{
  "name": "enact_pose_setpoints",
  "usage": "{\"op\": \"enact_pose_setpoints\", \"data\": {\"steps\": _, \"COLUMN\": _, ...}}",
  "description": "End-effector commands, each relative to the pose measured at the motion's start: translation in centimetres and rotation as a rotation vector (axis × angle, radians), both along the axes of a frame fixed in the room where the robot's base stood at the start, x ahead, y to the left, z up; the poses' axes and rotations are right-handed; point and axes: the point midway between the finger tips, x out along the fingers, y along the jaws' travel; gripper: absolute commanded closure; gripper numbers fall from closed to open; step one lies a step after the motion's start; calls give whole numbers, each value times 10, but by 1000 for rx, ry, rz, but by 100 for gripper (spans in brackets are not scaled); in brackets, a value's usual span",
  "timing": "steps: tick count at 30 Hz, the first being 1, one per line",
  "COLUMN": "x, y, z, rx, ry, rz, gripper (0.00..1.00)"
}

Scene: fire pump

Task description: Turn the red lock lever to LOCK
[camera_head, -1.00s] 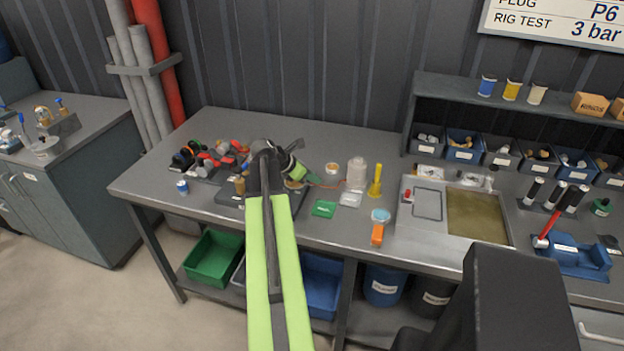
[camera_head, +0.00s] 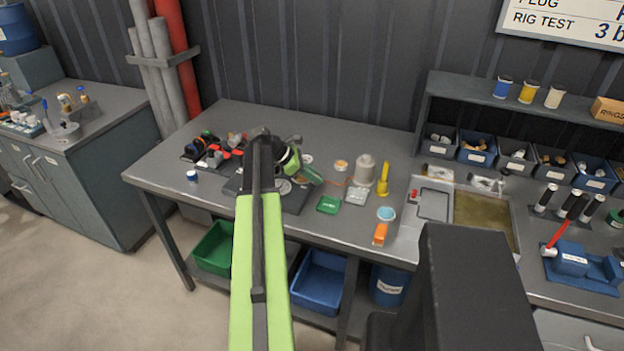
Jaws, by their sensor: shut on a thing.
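I cannot pick out the red lock lever or a LOCK marking for sure. Small red parts (camera_head: 214,160) lie just left of the arm. A pale round part (camera_head: 284,187) shows on the plate beside the arm.
Right of the plate on the bench (camera_head: 330,230) are a green packet (camera_head: 328,204), a white bottle (camera_head: 365,170), a yellow tool (camera_head: 383,179) and an orange item (camera_head: 380,233). A shallow tray (camera_head: 408,222) and a blue fixture with a red handle (camera_head: 556,234) are farther right.

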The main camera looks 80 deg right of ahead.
Motion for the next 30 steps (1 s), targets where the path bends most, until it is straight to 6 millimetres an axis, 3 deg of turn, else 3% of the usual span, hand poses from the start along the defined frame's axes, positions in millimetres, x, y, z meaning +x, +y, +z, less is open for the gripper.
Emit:
{"op": "enact_pose_setpoints", "data": {"steps": 2, "x": -3, "y": 0, "z": 0, "rx": 3, "ry": -1, "rz": -7, "gripper": 100}}
{"op": "enact_pose_setpoints", "data": {"steps": 3, "x": -4, "y": 0, "z": 0, "rx": 3, "ry": 0, "rz": -8, "gripper": 80}}
{"op": "enact_pose_setpoints", "data": {"steps": 7, "x": -6, "y": -1, "z": 0, "rx": 2, "ry": 1, "rz": -9, "gripper": 63}}
{"op": "enact_pose_setpoints", "data": {"steps": 17, "x": -4, "y": -1, "z": 3, "rx": 0, "ry": 1, "rz": -8, "gripper": 63}}
{"op": "enact_pose_setpoints", "data": {"steps": 22, "x": 14, "y": 5, "z": 30, "rx": 0, "ry": 1, "rz": -6, "gripper": 63}}
{"op": "enact_pose_setpoints", "data": {"steps": 30, "x": 67, "y": 22, "z": 87, "rx": 1, "ry": 1, "rz": -6, "gripper": 63}}
